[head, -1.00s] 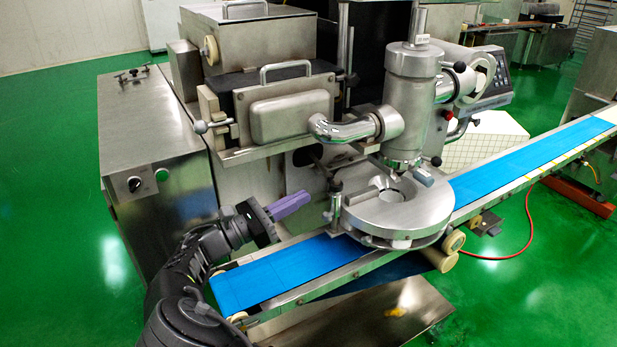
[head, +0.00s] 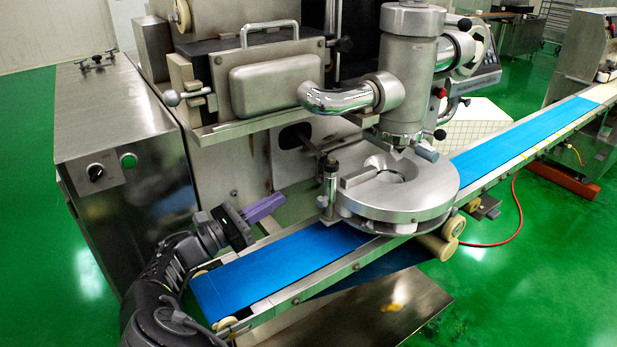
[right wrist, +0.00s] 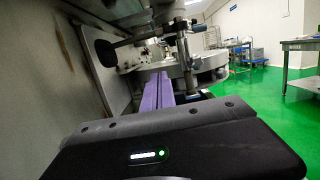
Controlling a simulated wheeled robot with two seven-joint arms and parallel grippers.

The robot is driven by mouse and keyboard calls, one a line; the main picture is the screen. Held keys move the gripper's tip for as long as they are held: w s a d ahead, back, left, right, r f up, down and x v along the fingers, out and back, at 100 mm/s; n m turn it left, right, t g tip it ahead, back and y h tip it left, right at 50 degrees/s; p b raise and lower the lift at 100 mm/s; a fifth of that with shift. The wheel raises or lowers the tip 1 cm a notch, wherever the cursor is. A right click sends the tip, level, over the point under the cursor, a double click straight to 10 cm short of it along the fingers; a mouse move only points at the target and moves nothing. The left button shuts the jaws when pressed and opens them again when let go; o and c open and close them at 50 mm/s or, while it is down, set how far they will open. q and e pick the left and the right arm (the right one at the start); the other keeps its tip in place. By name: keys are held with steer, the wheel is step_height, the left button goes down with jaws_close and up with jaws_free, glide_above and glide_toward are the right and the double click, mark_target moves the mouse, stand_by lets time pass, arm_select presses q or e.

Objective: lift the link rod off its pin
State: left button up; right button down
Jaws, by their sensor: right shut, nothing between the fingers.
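The link rod (head: 312,147) is a thin dark bar running from the square opening in the machine's side to an upright pin post (head: 329,182) beside the round steel head. It looks seated at the top of the post, though the joint is small here. In the right wrist view the rod (right wrist: 150,39) crosses ahead of and above my fingers, meeting the post (right wrist: 183,60). My right gripper (head: 283,197) has purple fingers, shut and empty, left of the post and below the rod, apart from both. Its fingers (right wrist: 160,76) point toward the post. My left gripper is not in view.
A blue conveyor belt (head: 245,278) runs beneath the round steel head (head: 405,193). The steel machine wall (head: 228,178) stands close behind my right gripper. A control cabinet (head: 110,140) stands at the left. Open air lies between my fingers and the post.

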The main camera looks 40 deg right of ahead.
stand_by(0.4)
steer(key=d+r+p, duration=0.1)
steer(key=d+r, duration=0.5)
steer(key=d, duration=0.4)
steer(key=shift+p, duration=0.35)
steer(key=shift+s, duration=0.1)
